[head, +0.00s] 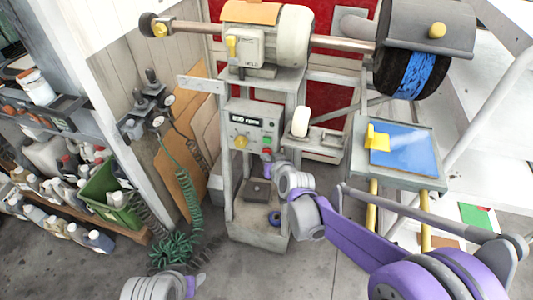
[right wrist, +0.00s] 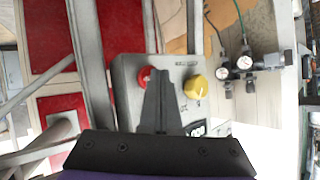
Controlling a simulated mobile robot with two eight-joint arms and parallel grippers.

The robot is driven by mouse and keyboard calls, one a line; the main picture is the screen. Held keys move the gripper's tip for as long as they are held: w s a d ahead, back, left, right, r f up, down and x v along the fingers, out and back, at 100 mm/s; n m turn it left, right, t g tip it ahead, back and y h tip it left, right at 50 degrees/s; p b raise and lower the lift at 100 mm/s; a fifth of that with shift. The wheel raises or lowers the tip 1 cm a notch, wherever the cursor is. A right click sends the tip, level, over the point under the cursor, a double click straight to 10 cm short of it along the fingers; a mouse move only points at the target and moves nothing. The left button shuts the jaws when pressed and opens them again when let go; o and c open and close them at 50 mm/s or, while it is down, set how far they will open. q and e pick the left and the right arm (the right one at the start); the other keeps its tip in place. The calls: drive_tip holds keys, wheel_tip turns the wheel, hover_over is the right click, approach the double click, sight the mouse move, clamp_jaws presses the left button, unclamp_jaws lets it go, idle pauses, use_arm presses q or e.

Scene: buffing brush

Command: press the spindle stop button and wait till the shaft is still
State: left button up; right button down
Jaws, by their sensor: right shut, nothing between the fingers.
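The grey control box (head: 252,120) under the machine has a display, a yellow knob (head: 240,142), a green button (head: 267,141) and a red button (head: 266,151). My right gripper (head: 269,159) is shut and empty, its tips at the red button. In the right wrist view the shut fingers (right wrist: 161,76) point at the box face, just beside the red button (right wrist: 143,77); I cannot tell whether they touch. The green button is not visible there. The shaft (head: 340,42) runs through the machine above; its motion cannot be told. My left gripper (head: 196,282) is low at the bottom edge, its jaws unclear.
A dark wheel with a blue band (head: 420,75) is on the shaft's right, under a grey hood (head: 428,28). A blue-topped stand (head: 405,150) is to the right. Coiled green hose (head: 172,247) lies on the floor at left, near shelves of bottles.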

drive_tip(key=shift+s+a, duration=0.2)
drive_tip(key=shift+s, duration=0.55)
drive_tip(key=shift+s, duration=0.1)
drive_tip(key=s, duration=0.1)
drive_tip(key=s+a, duration=0.1)
drive_tip(key=s, duration=0.2)
drive_tip(key=shift+s+a, duration=0.3)
